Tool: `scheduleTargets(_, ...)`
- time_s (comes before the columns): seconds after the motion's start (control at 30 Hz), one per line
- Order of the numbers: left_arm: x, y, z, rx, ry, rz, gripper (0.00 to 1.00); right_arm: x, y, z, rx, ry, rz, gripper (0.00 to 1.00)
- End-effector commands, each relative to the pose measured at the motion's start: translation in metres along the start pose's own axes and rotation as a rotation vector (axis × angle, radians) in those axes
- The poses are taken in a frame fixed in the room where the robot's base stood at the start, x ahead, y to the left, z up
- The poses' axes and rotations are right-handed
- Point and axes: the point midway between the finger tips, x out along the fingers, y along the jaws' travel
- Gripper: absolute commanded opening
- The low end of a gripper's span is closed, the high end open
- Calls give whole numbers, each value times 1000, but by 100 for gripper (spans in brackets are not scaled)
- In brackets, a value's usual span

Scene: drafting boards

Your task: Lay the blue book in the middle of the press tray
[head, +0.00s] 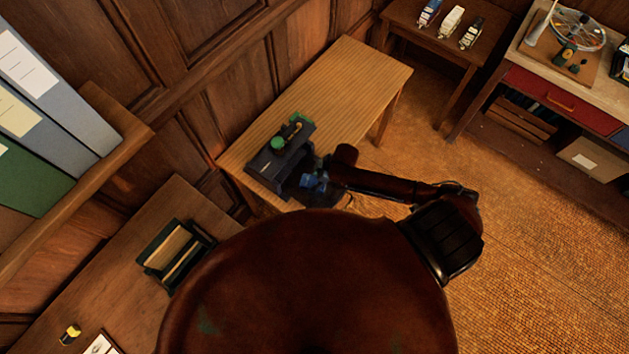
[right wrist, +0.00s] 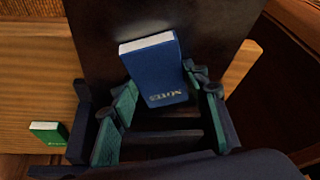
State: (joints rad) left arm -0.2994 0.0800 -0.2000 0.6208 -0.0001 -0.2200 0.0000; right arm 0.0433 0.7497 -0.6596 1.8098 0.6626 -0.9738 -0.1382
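The blue book (right wrist: 153,68), with lettering on its cover, sits between the fingers of my right gripper (right wrist: 160,80) in the right wrist view. The green-padded fingers meet its two sides, so the gripper is shut on it. Behind the book is a broad dark surface (right wrist: 95,35), apparently the press tray; I cannot tell whether they touch. In the head view the blue book (head: 313,181) and right gripper (head: 322,178) are small, at the near end of the wooden table beside a dark press-like stand (head: 272,166). My left gripper is not in view.
A green book (right wrist: 48,132) lies on the table at left in the right wrist view. Green items (head: 278,143) are at the dark stand. The wooden table (head: 355,80) is clear towards its far end. A panelled wall (head: 225,90) runs along its left side.

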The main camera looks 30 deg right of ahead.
Motion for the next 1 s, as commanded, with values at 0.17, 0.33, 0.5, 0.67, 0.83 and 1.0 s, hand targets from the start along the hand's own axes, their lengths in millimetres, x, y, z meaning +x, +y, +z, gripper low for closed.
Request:
scheduleTargets(0.17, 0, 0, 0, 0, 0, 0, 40, 0, 0, 0, 0, 0, 0, 55)
scheduleTargets(0.33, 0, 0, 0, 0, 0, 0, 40, 0, 0, 0, 0, 0, 0, 59)
scheduleTargets(0.5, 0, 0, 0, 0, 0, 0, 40, -1, 0, 0, 0, 0, 0, 59)
scheduleTargets(0.67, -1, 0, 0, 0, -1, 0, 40, -15, 0, -1, 0, 1, 0, 59)
scheduleTargets(0.83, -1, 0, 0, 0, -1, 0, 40, -49, 1, -1, -2, 0, 2, 59)
scheduleTargets(1.0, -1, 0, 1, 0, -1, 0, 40, -85, 0, 0, -1, -1, 1, 59)
